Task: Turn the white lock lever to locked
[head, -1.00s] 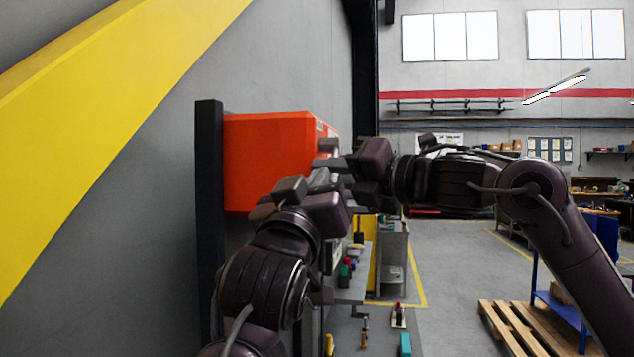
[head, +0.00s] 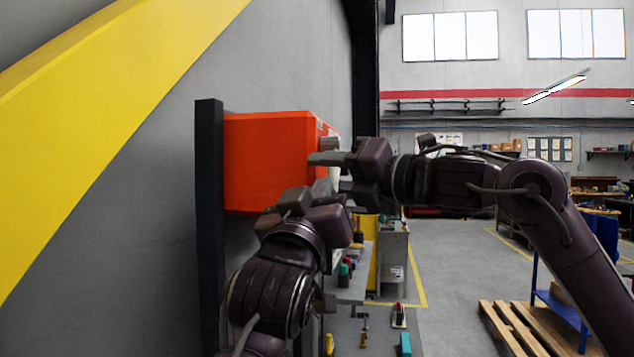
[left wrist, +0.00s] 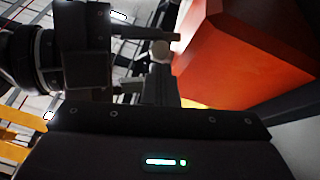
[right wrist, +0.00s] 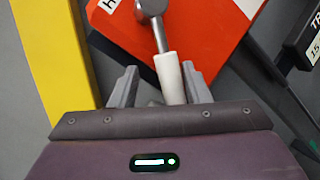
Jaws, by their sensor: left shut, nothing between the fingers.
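The white lock lever (right wrist: 170,78) shows in the right wrist view, on a metal shaft in front of the orange actuator box (right wrist: 195,25). It points down toward my right palm. My right gripper (right wrist: 160,85) is open, with one finger on each side of the lever; I see gaps beside it. In the head view my right gripper (head: 334,176) is at the box's (head: 268,160) right end, and the lever is mostly hidden there. My left gripper (head: 326,188) is shut and empty, just below the right one. Its closed fingers (left wrist: 160,88) show in the left wrist view.
A dark post (head: 208,220) stands left of the box, against the grey wall. A yellow diagonal beam (head: 110,90) crosses the upper left. A bench with small tools (head: 350,285) lies below the grippers. A wooden pallet (head: 515,325) is on the floor at right.

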